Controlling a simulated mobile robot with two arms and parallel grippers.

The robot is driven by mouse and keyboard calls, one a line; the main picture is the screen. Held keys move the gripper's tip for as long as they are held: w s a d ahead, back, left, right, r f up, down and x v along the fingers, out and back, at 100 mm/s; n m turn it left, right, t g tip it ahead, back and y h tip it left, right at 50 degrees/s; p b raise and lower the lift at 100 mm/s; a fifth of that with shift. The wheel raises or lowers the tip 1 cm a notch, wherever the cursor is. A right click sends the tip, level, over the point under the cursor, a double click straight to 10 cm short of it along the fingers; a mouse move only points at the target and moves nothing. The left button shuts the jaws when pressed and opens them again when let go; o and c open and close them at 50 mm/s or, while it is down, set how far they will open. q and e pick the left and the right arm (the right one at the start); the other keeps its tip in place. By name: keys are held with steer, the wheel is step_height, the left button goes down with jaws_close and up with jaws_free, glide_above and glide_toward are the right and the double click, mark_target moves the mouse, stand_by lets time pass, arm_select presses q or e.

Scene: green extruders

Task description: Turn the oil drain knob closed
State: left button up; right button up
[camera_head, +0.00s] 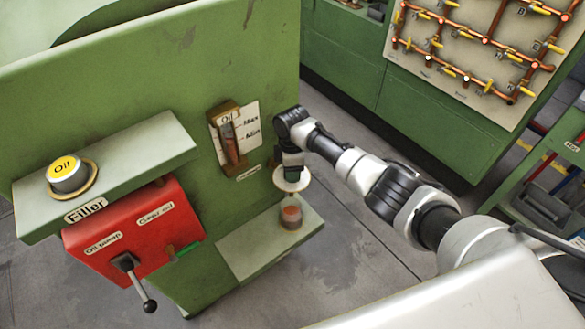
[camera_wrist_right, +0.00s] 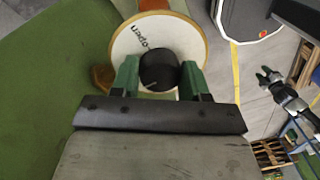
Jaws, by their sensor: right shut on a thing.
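The oil drain knob (camera_wrist_right: 158,72) is a black round knob in front of a white disc (camera_wrist_right: 130,45) marked "open" in the right wrist view. My right gripper (camera_wrist_right: 159,80) has its two green fingers on either side of the knob and is shut on it. In the head view my right gripper (camera_head: 292,160) is at the right edge of the green machine, just above the white disc (camera_head: 292,180). The knob itself is hidden there.
A small container with reddish contents (camera_head: 291,214) stands on a shelf (camera_head: 250,250) below the disc. An oil level gauge (camera_head: 229,138) is on the machine wall (camera_head: 120,90). A red box (camera_head: 135,235) with a black lever (camera_head: 128,265) is at left. The filler cap (camera_head: 66,172) sits above it.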

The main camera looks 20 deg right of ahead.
steer(key=shift+w+r, duration=0.1)
steer(key=o, duration=0.9)
steer(key=r, duration=0.3)
steer(key=r+b, duration=0.1)
steer(key=r, duration=0.6)
steer(key=shift+w+r+b, duration=0.3)
steer(key=shift+r+b, duration=0.05)
